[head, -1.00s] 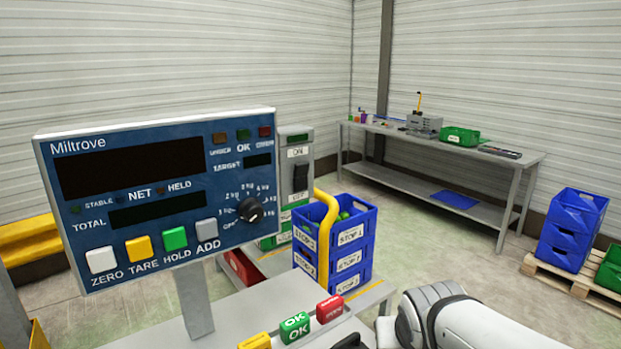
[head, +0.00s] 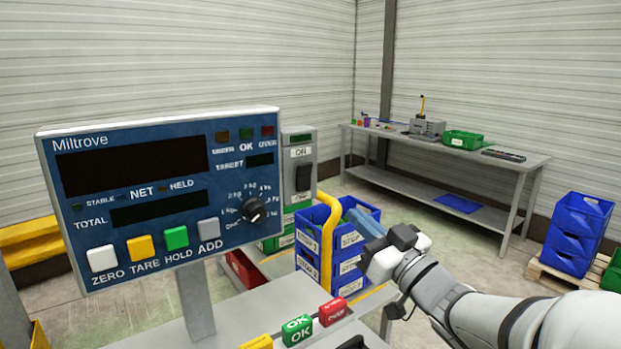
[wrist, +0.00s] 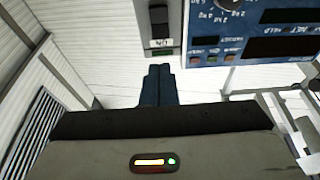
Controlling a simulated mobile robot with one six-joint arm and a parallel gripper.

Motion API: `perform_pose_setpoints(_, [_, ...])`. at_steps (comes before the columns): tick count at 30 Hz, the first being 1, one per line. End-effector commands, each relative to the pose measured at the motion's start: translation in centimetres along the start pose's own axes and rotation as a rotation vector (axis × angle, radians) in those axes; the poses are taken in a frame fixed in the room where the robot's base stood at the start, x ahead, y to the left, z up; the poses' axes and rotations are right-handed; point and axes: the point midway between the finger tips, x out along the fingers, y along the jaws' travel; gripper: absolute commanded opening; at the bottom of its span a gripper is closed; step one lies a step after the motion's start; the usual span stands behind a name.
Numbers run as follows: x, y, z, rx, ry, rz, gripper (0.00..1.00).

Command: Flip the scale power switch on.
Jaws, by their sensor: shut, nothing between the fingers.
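The grey switch box (head: 301,160) stands just right of the blue Miltrove scale panel (head: 150,190) in the head view. Its black rocker switch (head: 304,177) sits below an "ON" label. The panel's displays are dark. My gripper (head: 364,221) is to the right of the box and lower, apart from it, in front of the blue crates. In the wrist view, my blue fingers (wrist: 159,70) are shut together and empty. They point toward the switch box, which appears upside down with its label (wrist: 161,43) and black rocker (wrist: 159,15) at the top.
Blue crates (head: 345,260) and a yellow bent post (head: 328,240) stand below and left of my gripper.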

Motion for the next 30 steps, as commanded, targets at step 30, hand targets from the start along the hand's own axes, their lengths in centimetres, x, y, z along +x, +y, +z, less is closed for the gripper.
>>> perform_pose_setpoints(30, [12.0, 0.1, -0.2, -0.001, -0.001, 0.001, 0.00])
